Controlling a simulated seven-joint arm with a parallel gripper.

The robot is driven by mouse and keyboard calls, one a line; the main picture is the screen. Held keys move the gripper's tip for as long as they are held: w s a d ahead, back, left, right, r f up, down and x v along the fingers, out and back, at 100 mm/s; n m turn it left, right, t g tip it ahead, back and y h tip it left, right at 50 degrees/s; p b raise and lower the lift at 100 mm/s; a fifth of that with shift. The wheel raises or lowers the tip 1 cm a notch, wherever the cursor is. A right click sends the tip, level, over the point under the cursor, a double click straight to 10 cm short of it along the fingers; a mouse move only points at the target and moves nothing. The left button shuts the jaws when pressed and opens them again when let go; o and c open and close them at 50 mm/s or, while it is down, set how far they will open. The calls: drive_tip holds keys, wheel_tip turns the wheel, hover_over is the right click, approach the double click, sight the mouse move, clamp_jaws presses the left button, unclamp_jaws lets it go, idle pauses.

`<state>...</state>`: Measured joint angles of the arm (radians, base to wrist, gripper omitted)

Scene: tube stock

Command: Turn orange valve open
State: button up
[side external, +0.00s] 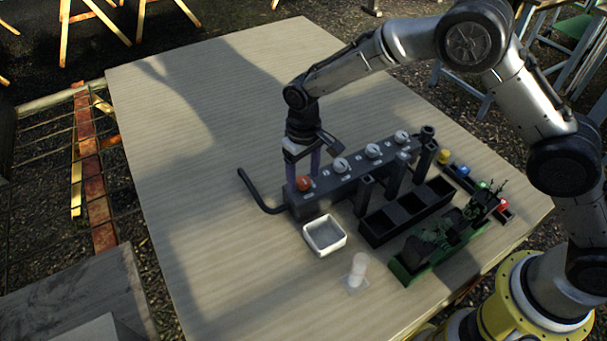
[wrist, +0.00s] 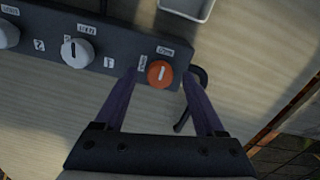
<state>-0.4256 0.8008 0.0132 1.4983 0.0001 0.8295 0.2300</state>
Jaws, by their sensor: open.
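The orange valve (side external: 304,184) is a round knob with a pale pointer mark, at the left end of the dark valve block (side external: 325,193). In the wrist view the orange valve (wrist: 160,73) has small white labels above and to its left. My gripper (side external: 303,180) points down over this end of the block. In the wrist view my gripper (wrist: 159,82) is open, with one purple finger on each side of the orange valve. I cannot tell whether either finger touches it.
Several white knobs (side external: 372,151) line the same block. A black bent pipe (side external: 257,195) sticks out at its left end. A white square bin (side external: 325,236), a clear cup (side external: 358,269), a black rack (side external: 385,224) and a green planter (side external: 405,268) stand in front. The table's far left is clear.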

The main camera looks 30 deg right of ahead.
drive_tip(key=shift+f, duration=0.25)
clamp_jaws()
